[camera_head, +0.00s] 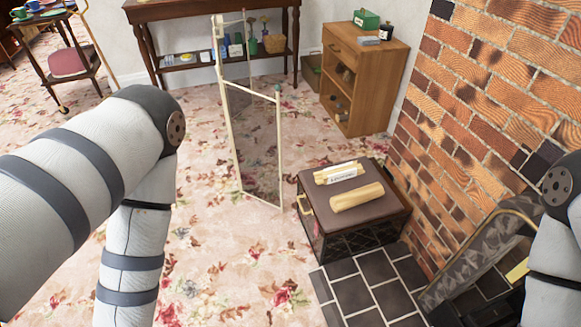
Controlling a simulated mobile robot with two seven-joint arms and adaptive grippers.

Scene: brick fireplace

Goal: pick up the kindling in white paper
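The kindling in white paper (343,175) is a pale wooden bundle with a white, printed wrapper around its middle. It lies on the brown padded top of a dark box (313,198). A second bundle of kindling (357,197), without white paper, lies just in front of it on the same top. Both lie roughly parallel, slightly tilted in the picture. Nothing touches the bundles from my side. My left arm fills the left of the view and my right arm shows at the right edge. Both grippers are out of the picture.
A folding screen (255,150) stands left of the box. A wooden cabinet (364,75) stands behind it, and a brick wall (480,90) with a fireplace opening rises at right. Dark hearth tiles (367,292) lie in front. Floral carpet (235,265) is clear at front left.

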